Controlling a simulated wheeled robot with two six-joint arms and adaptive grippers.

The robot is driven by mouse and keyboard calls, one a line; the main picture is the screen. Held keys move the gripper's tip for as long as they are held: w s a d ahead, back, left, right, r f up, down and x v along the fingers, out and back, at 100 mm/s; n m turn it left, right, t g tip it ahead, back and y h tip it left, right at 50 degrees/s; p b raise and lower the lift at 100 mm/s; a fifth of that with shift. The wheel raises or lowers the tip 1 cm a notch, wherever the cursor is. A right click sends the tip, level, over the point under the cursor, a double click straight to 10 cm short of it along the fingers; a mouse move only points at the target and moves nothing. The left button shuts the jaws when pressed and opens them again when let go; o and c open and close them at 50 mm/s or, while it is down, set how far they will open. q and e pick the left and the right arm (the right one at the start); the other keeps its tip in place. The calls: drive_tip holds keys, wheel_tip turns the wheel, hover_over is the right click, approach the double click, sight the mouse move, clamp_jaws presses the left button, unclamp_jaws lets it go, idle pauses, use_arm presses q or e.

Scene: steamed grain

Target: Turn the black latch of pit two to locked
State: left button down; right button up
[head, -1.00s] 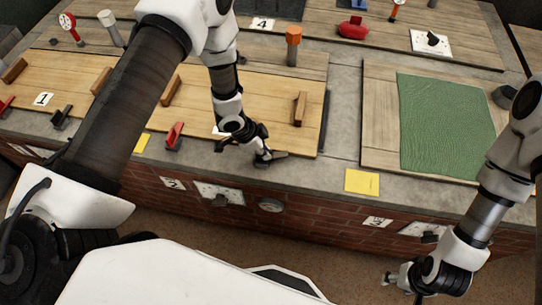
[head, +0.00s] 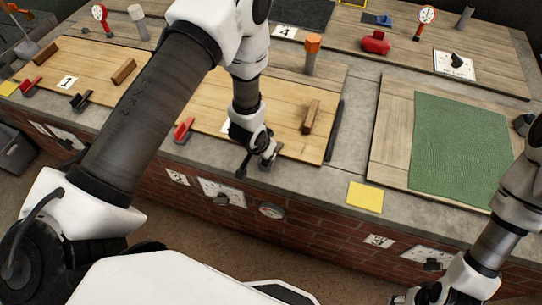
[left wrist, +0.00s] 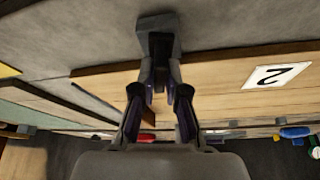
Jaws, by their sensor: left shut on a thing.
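The black latch of pit two (head: 266,164) sits on the grey concrete edge in front of the wooden lid (head: 285,110). My left gripper (head: 264,151) is over it and shut on its handle, which the fingers mostly hide in the head view. In the left wrist view, the fingers (left wrist: 160,84) close around the dark handle, and the latch's grey base (left wrist: 158,26) shows beyond them. The number 2 card (left wrist: 277,75) lies on the lid. My right gripper (head: 402,299) is cut off at the bottom edge of the head view; its jaws cannot be made out.
A red latch (head: 184,129) stands left of the black one. A wooden handle (head: 311,116) is on the lid. A yellow note (head: 365,196) lies on the concrete to the right. A green cloth (head: 460,150) covers the right pit.

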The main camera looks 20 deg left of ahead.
use_arm(q)
drive_tip(key=shift+n+y, duration=0.6)
drive_tip(key=shift+n, duration=0.9)
drive_tip(key=shift+a, duration=0.1)
drive_tip(key=c, duration=1.2)
unclamp_jaws()
drive_tip(key=shift+r, duration=0.15)
drive_tip(key=v, duration=1.1)
drive_tip(key=shift+s+r, duration=0.25)
drive_tip(key=shift+r, duration=0.1)
